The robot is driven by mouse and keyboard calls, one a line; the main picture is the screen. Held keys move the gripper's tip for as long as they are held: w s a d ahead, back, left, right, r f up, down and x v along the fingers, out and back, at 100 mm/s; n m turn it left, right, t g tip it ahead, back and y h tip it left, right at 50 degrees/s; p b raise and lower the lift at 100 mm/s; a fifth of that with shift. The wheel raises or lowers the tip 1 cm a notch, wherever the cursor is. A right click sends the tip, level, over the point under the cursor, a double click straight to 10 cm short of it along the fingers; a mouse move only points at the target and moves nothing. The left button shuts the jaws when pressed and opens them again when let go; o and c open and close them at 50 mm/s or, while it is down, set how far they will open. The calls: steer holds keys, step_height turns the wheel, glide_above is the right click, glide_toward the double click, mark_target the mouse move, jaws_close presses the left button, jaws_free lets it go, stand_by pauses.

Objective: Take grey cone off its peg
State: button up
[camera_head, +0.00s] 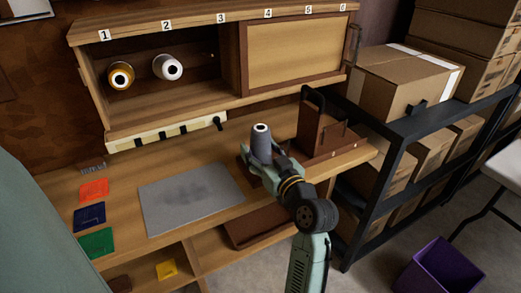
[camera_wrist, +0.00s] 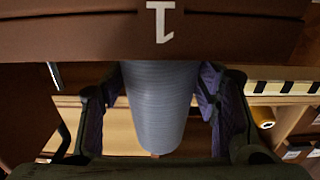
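The grey cone (camera_head: 262,141) stands upright at the front of the workbench, with a pale ring and dark hole at its top. My gripper (camera_head: 264,163) is around its lower part. In the wrist view the grey cone (camera_wrist: 160,105) fills the space between the two purple-padded fingers (camera_wrist: 161,88). The pads appear to touch its sides, so the gripper looks shut on it. The peg is hidden inside the cone, and I cannot tell whether the cone is raised on it.
A brown wooden stand (camera_head: 320,130) is just right of the cone. A grey mat (camera_head: 190,197) lies to the left. A gold cone (camera_head: 120,75) and a white cone (camera_head: 168,67) sit in the numbered cabinet (camera_head: 140,112). A black shelf with boxes (camera_head: 405,80) bounds the right.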

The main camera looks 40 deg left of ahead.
steer(key=c, duration=1)
steer(key=shift+r, duration=0.1)
step_height(320, 180, up, 10)
steer(key=shift+f, duration=0.1)
